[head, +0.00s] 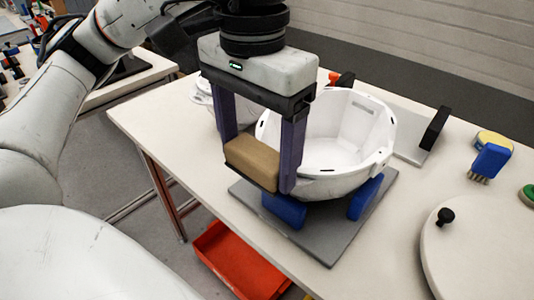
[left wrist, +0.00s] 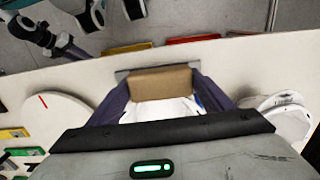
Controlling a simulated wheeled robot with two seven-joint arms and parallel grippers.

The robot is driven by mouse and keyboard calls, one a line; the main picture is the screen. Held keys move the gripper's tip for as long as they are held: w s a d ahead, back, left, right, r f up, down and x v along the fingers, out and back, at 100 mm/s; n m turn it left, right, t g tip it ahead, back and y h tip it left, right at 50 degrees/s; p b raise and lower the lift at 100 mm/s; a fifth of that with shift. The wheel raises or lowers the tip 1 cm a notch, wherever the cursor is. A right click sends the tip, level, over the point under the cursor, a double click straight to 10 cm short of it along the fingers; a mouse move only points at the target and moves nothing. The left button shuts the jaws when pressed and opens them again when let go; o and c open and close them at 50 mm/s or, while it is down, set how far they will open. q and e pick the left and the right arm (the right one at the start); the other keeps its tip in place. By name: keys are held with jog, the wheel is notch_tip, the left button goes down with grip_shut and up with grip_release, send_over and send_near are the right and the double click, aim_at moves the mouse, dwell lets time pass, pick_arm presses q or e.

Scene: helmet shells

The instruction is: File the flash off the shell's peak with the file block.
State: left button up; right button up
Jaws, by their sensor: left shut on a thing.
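My left gripper (head: 258,160) is shut on the tan file block (head: 252,163), holding it at the near left side of the white helmet shell (head: 345,150). The shell sits open side up on blue supports (head: 284,208) on a grey plate (head: 340,235). In the left wrist view the block (left wrist: 160,82) spans the fingers, with part of the shell (left wrist: 160,110) behind it. I cannot tell whether block and shell touch. The peak and any flash are not clear. My right gripper (left wrist: 72,46) shows at the upper left of the wrist view, its opening unclear.
More white shells (left wrist: 280,122) stand beside the plate. A blue brush (head: 490,160), a black-ended grey stand (head: 436,128) and a round white disc (head: 485,250) with a black knob lie to the right. A red bin (head: 235,262) is below the table's near edge.

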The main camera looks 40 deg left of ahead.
pick_arm(q)
jog(key=shift+a, duration=0.3)
jog(key=shift+d+f, duration=0.1)
jog(key=shift+d, duration=0.9)
notch_tip(320, 180, up, 4)
jog(key=p, duration=0.3)
jog(key=shift+f, duration=0.15)
notch_tip(320, 180, up, 4)
jog(key=p, duration=0.4)
jog(key=shift+r+p, duration=0.25)
jog(key=shift+p, duration=0.15)
jog(key=shift+f, duration=0.1)
pick_arm(e)
jog(key=r, duration=0.2)
jog(key=d+r, duration=0.1)
jog(key=r, duration=0.2)
jog(key=shift+s+d+r, duration=0.15)
jog(key=shift+s+d, duration=0.05)
